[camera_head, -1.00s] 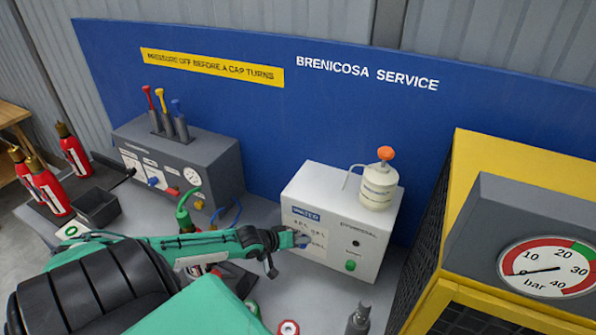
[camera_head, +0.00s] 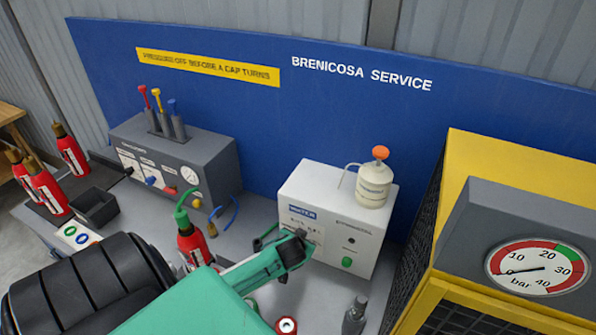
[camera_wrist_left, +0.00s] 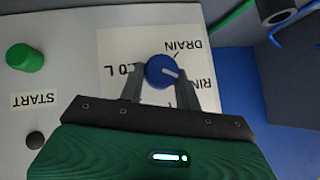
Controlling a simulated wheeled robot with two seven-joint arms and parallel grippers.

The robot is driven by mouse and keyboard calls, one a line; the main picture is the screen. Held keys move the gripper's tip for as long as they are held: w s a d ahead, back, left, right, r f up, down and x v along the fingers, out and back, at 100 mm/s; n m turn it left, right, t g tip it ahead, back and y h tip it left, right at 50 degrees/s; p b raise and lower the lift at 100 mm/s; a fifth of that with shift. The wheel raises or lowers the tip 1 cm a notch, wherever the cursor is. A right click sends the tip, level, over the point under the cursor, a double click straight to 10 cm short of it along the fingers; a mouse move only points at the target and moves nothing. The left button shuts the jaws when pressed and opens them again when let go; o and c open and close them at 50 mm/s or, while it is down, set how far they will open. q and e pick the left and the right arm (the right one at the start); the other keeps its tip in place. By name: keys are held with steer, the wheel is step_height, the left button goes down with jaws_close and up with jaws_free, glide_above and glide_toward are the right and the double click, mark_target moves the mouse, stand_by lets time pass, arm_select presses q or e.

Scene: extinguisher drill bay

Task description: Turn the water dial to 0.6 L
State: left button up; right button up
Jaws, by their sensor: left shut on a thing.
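The white water unit (camera_head: 358,270) stands on the bench against the blue board. Its blue dial (camera_wrist_left: 160,71) shows in the left wrist view, with a white pointer aimed right and slightly down, between the DRAIN label (camera_wrist_left: 184,45) and a partly covered "RIN" label (camera_wrist_left: 194,88). The picture has these labels upside down. A label ending in "0 L" (camera_wrist_left: 120,70) lies left of the dial, partly behind a finger. My left gripper (camera_head: 303,236) is at the unit's front, its fingers (camera_wrist_left: 161,80) shut on the dial's two sides. The dial is hidden in the head view. My right gripper is out of view.
A green START button (camera_wrist_left: 25,57) sits on the same panel. A white bottle with an orange cap (camera_head: 375,183) stands on the unit. A red extinguisher (camera_head: 192,243) is left of my arm, and a yellow cage (camera_head: 500,160) is at the right.

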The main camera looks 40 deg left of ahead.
arm_select(q)
steer(key=shift+d+f+m+g+y+b, duration=0.2)
steer(key=shift+m+g+y+b, duration=0.3)
steer(key=shift+y, duration=0.6)
steer(key=shift+w+d+f+m+y, duration=0.1)
steer(key=shift+m+y, duration=0.4)
steer(key=shift+y, duration=0.1)
steer(key=y+b, duration=0.1)
steer(key=m+y+b, duration=0.1)
steer(key=shift+d+f+m+y+b, duration=0.1)
steer(key=shift+f+m+y+b, duration=0.05)
steer(key=shift+m+y+b, duration=0.2)
steer(key=shift+y+b, duration=0.3)
steer(key=shift+y, duration=0.05)
steer(key=o, duration=1)
steer(key=shift+c, duration=0.2)
